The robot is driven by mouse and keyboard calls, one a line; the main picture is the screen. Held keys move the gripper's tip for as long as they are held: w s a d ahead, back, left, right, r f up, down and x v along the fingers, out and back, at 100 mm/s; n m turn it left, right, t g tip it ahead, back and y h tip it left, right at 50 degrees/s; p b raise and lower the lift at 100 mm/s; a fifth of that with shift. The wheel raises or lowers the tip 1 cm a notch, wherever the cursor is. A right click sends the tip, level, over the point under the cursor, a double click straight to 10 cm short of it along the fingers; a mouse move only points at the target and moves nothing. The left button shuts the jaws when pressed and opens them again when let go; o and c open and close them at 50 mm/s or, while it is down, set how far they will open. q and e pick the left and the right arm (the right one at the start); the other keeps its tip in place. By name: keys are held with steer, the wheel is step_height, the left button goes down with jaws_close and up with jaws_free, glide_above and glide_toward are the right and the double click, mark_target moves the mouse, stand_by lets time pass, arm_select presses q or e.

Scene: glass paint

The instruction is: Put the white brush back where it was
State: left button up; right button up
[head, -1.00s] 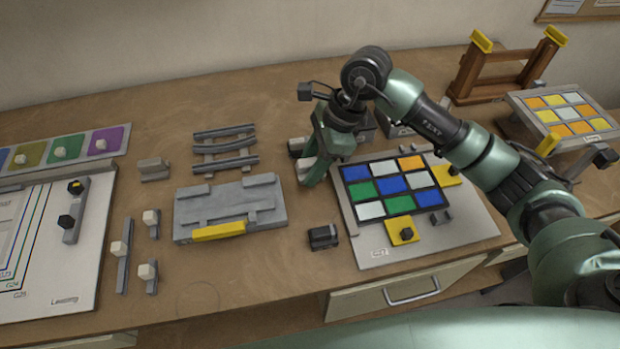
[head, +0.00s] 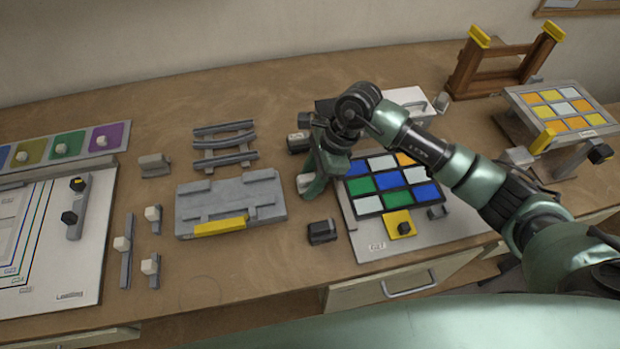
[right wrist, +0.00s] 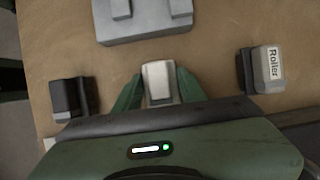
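The white brush (right wrist: 158,78) shows as a pale block between the two green fingers of my right gripper (right wrist: 160,88) in the right wrist view. The fingers press close on both its sides and look shut on it. In the head view the pale block (head: 305,183) is low at the table, just left of the right gripper (head: 314,186), which partly hides it. It lies between the holder marked Roller (right wrist: 268,68) and a dark holder (right wrist: 73,98). Whether it rests on the table is hidden. My left gripper is not in view.
A grey tray (head: 262,192) with a yellow edge lies left of the gripper. A board of coloured tiles (head: 375,250) lies close on the right. The dark holder (head: 322,232) stands in front.

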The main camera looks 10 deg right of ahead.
steer(key=shift+o, duration=1.1)
steer(key=shift+r, duration=0.1)
steer(key=shift+r, duration=0.1)
steer(key=b+v, duration=0.2)
steer(key=v, duration=1)
steer(key=shift+b, duration=0.3)
steer(key=shift+r, duration=0.1)
